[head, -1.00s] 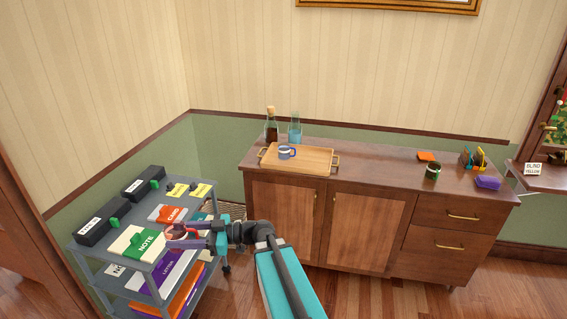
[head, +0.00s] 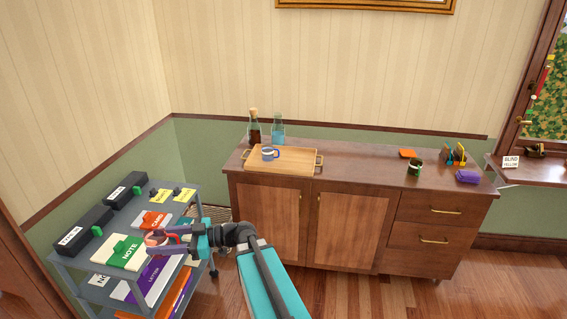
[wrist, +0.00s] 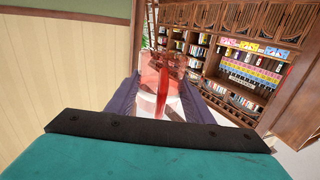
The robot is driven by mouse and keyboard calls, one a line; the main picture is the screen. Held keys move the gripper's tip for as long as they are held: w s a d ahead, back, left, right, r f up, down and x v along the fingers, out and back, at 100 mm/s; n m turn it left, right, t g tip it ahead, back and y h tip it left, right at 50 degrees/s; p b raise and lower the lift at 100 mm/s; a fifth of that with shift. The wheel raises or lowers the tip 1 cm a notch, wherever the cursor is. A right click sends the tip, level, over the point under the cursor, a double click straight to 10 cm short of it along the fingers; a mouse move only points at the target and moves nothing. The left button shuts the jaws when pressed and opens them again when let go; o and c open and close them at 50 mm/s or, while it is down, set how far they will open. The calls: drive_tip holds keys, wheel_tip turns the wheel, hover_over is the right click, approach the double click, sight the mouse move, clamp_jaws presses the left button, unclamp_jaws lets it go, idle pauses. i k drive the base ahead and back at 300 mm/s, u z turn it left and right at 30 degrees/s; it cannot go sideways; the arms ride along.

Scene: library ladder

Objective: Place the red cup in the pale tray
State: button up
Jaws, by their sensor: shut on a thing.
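The red cup (head: 155,238) is between the fingers of my gripper (head: 165,235), which is shut on it, over the front right part of the grey cart in the head view. In the wrist view the red cup (wrist: 165,85) sits between the two purple fingers, with its red handle towards the camera. The pale wooden tray (head: 300,160) with brass handles lies on the left part of the brown cabinet top. My gripper is to the left of the tray and nearer to me.
The grey cart (head: 88,272) holds black boxes, a green-and-white note box (head: 122,252) and other labelled items. Two bottles (head: 265,130) stand behind the tray. A dark green mug (head: 414,168) and a purple item (head: 467,176) are further right on the cabinet. The cabinet top between tray and mug is clear.

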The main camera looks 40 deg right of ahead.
sight(298, 167)
drive_tip(key=i, duration=0.95)
